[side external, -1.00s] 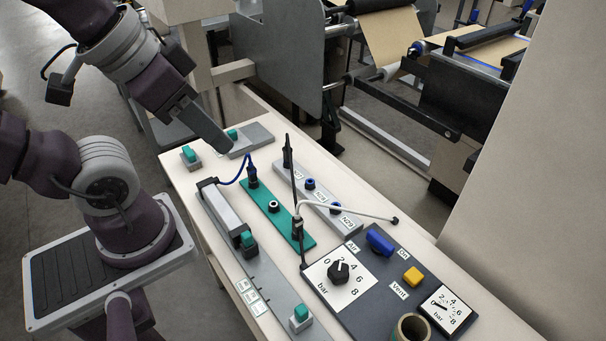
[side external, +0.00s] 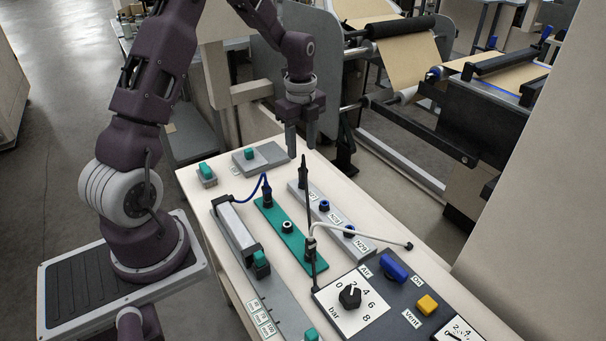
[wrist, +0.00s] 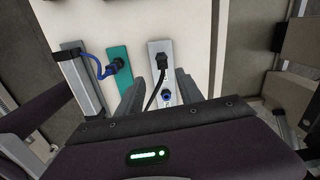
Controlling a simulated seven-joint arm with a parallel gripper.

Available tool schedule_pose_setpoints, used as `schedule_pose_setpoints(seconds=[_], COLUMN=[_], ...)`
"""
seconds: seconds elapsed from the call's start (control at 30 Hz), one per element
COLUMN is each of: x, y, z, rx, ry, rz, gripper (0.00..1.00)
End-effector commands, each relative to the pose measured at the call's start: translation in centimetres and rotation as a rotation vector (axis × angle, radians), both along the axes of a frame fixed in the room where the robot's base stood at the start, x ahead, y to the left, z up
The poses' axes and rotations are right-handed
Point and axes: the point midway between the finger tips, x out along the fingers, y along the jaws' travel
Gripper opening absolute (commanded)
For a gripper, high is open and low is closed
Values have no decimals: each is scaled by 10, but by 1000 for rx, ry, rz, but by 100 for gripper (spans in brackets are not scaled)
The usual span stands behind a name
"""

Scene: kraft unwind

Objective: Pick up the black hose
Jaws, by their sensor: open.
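The black hose (side external: 306,208) starts at a black plug (side external: 303,170) at the far end of the grey strip and runs toward the front, near the green strip's front end. In the wrist view the black hose (wrist: 154,94) curves down from its plug (wrist: 161,61) and passes out of sight behind my gripper body. My gripper (side external: 301,145) is open and empty, pointing down above the far end of the grey strip (side external: 333,222). In the wrist view, the fingers of my gripper (wrist: 163,77) stand on either side of the plug, apart from it.
A blue hose (side external: 250,190) joins the green strip (side external: 290,238). A white hose (side external: 360,233) crosses the grey strip. A dark control panel (side external: 385,295) with knob and buttons stands at the front right. Machine rollers stand behind the bench.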

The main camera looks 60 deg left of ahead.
Motion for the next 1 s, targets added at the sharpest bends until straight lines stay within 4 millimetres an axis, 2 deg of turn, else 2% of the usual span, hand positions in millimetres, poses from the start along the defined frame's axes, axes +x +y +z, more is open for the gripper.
schedule_pose_setpoints(seconds=[0.03,0.13,0.27,0.5,0.6,0.77,0.83,1.0], x=[1,2,3,7,7,7,7,7], y=[7,13,11,5,5,5,5,5], z=[-15,-31,-49,-91,-98,-98,-98,-98], rx=[-9,-17,-19,-18,-18,-17,-17,-17], ry=[15,25,27,28,26,24,25,25], rz=[-42,-93,-100,-97,-98,-97,-97,-97], gripper=[44,44,44,44,44,44,36,2])
